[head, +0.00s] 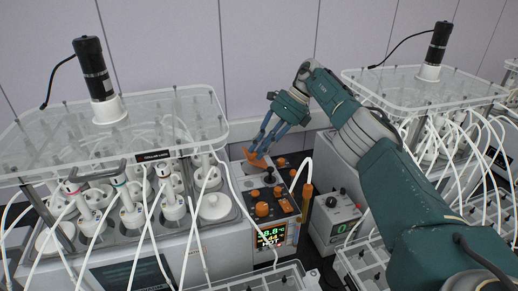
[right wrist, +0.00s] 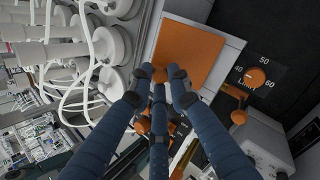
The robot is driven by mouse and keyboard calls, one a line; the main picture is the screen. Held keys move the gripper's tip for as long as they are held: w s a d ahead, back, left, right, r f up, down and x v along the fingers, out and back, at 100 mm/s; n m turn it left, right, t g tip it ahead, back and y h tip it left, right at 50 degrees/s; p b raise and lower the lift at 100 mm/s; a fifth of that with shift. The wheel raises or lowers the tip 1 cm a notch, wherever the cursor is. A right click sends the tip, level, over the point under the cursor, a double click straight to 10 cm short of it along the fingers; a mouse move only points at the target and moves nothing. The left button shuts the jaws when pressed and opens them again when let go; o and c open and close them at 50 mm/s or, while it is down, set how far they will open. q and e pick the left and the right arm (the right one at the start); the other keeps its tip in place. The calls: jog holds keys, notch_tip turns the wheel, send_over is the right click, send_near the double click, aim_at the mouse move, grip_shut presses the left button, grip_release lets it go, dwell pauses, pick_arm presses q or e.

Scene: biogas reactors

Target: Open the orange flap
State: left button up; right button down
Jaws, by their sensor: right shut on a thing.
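The orange flap (head: 259,161) is at the back of the reactor's control panel in the head view. In the right wrist view the flap (right wrist: 190,48) is a flat orange plate on a light grey housing. My right gripper (head: 257,151) reaches down to the flap from behind and above. In the right wrist view its blue fingers (right wrist: 161,76) are closed together at the flap's near edge, shut on it. The fingers hide part of that edge. My left gripper is not in view.
Orange knobs (head: 262,209) and a lit display (head: 270,236) are on the panel beside the flap. White bottles with tubes (head: 173,206) stand to the left under a clear lid (head: 110,138). A grey box (head: 335,220) with a dial stands to the right.

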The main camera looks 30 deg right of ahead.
jog(key=shift+s+f, duration=0.2)
jog(key=shift+f, duration=0.1)
jog(key=c, duration=1.6)
grip_release()
jog(key=shift+d+r, duration=0.15)
jog(key=shift+w, duration=0.1)
